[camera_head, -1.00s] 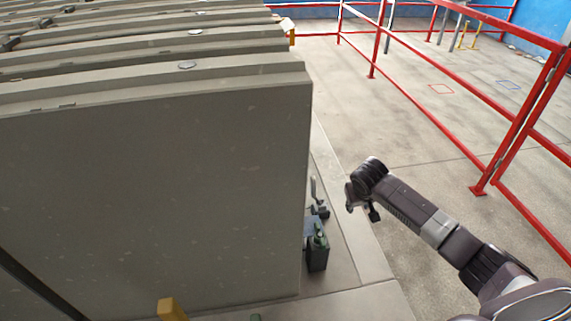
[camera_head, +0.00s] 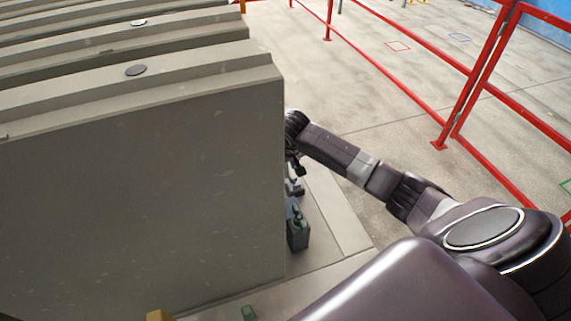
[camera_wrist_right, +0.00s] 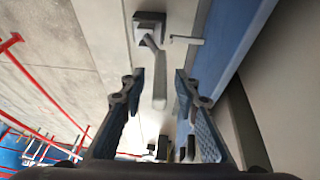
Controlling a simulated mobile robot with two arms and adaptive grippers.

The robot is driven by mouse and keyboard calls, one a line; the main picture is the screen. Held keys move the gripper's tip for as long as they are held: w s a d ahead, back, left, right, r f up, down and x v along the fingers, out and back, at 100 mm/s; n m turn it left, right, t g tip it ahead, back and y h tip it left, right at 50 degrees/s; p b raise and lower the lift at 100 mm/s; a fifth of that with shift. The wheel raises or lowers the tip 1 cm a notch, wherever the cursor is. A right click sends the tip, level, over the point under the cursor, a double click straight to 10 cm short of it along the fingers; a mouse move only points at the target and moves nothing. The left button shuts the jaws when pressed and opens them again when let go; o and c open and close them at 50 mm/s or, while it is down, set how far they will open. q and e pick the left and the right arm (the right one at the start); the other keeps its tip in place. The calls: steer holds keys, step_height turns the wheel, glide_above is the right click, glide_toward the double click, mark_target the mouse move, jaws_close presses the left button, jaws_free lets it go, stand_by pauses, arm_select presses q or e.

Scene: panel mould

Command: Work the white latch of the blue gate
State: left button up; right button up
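In the right wrist view, the pale latch (camera_wrist_right: 159,90) is a slim lever hanging from a dark square mount (camera_wrist_right: 149,22). A strip of blue gate (camera_wrist_right: 222,45) runs beside it on the right. My right gripper (camera_wrist_right: 158,78) is open, with one finger on each side of the lever's free end; no clear contact shows. In the head view the right gripper (camera_head: 294,158) is beside the right edge of the big grey panel, which partly hides it. The latch is mostly hidden there. My left gripper is not in view.
The large grey concrete panel (camera_head: 140,190) fills the left, with more panels behind. A dark green-grey box (camera_head: 298,234) stands low at its right edge. Red railings (camera_head: 410,85) cross the right side.

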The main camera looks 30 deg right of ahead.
steer(key=shift+w+d+f, duration=0.1)
steer(key=shift+f, duration=0.3)
steer(key=c, duration=0.5)
jaws_close()
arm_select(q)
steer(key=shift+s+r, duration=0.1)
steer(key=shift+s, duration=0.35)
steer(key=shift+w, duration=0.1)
